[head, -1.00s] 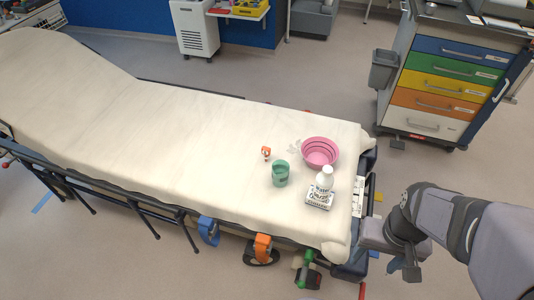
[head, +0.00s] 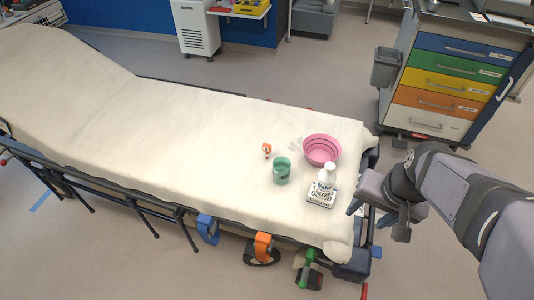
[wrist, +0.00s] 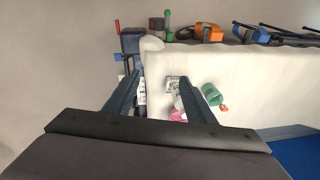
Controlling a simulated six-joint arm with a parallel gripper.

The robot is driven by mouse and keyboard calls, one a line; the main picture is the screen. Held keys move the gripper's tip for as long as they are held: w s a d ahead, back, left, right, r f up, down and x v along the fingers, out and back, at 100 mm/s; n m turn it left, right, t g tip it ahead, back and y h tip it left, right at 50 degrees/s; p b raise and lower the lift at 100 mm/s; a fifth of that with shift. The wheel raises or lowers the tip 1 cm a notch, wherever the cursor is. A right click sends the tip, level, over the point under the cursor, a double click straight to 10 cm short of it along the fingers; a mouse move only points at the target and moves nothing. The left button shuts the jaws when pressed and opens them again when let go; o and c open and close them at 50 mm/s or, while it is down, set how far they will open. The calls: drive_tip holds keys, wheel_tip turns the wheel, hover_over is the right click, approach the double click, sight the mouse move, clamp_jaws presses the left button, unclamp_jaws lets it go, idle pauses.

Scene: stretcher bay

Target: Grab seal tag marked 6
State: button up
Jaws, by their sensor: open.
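A small orange-and-white tag (head: 267,149) lies on the white stretcher sheet, left of the pink bowl and just beyond the green cup. Its marking is too small to read. In the wrist view a small orange piece (wrist: 224,107) shows beside the green cup. My gripper (wrist: 157,80) is open and empty, its two fingers spread above the foot end of the stretcher in the wrist view. In the head view my gripper (head: 370,208) is at the stretcher's right end, right of the bottle and well apart from the tag.
On the stretcher sheet (head: 180,120) stand a green cup (head: 281,171), a pink bowl (head: 321,150), and a white bottle (head: 327,175) by a printed white box (head: 320,195). The sheet left of the tag is clear. A drawer cart (head: 440,85) stands at back right.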

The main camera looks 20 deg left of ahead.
drive_tip(key=w+a+m+t+y+b, duration=0.25)
drive_tip(key=w+a+t+b, duration=0.2)
drive_tip(key=w+a, duration=0.6)
wheel_tip(320, 180, up, 7)
drive_tip(key=m+t+b, duration=1.1)
drive_tip(key=m+b, duration=0.6)
drive_tip(key=m, duration=0.2)
hover_over(266, 148)
drive_tip(key=s+d, duration=0.3)
drive_tip(key=s+a+f+m+h+b, duration=0.45)
drive_tip(key=f+m+b, duration=0.3)
drive_tip(key=m, duration=0.65)
drive_tip(key=shift+h, duration=0.5)
drive_tip(key=f, duration=1.5)
drive_tip(key=d+f, duration=0.1)
drive_tip(key=f, duration=0.7)
drive_tip(key=shift+w, duration=0.35)
drive_tip(key=shift+w+d+r, duration=0.15)
drive_tip(key=shift+w, duration=1.7)
drive_tip(key=shift+w+d+r, duration=0.1)
drive_tip(key=shift+w+d, duration=0.05)
drive_tip(key=shift+w, duration=1.7)
